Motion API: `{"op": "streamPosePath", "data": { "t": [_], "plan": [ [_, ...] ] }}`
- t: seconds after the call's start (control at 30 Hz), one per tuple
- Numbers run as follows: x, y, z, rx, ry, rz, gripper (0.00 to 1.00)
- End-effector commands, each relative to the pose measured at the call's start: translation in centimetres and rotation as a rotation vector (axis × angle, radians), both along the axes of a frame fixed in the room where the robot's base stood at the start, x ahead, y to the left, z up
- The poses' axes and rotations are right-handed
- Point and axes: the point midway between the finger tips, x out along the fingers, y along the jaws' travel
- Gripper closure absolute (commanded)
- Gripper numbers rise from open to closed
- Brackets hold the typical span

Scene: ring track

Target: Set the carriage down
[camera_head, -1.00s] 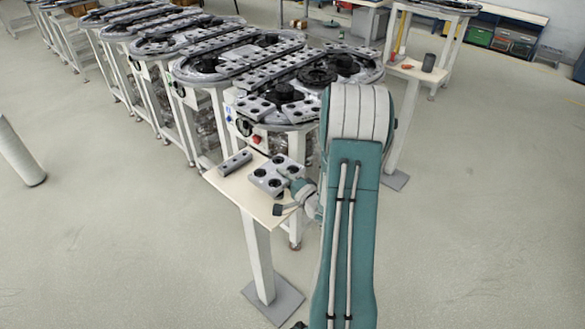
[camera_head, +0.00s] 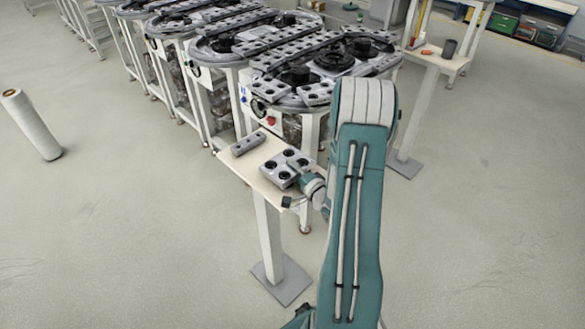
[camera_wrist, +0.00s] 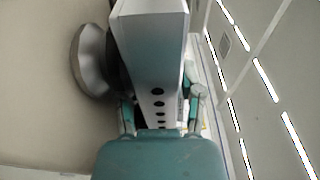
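The carriage (camera_head: 281,163) is a grey block with several round black wheels or holes on its upward face. It is at the small pale table (camera_head: 262,181) in the head view; I cannot tell whether it rests on the top or hangs just above it. My gripper (camera_head: 297,176) is at its right side. In the wrist view, my gripper's two fingers (camera_wrist: 161,112) lie along both sides of the carriage (camera_wrist: 152,45), which shows a light face and a row of dark holes. The gripper looks shut on it. The contact points are partly hidden.
A grey bar (camera_head: 248,144) with dark spots lies on the table's far left part. Ring-track machines (camera_head: 325,65) stand close behind the table. Another small stand (camera_head: 432,58) with a dark cup (camera_head: 449,48) is at the upper right. The floor in front is clear.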

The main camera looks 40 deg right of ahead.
Motion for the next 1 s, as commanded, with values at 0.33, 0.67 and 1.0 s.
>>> {"op": "streamPosePath", "data": {
  "t": [0.33, 0.67, 1.0],
  "plan": [
    [-0.7, -0.1, 0.2, 0.000, 0.001, -0.003, 0.50],
    [-7.3, 0.2, 0.2, 0.003, 0.001, -0.006, 0.50],
    [-11.7, 0.5, 0.3, 0.000, 0.000, -0.003, 0.50]
  ]
}}
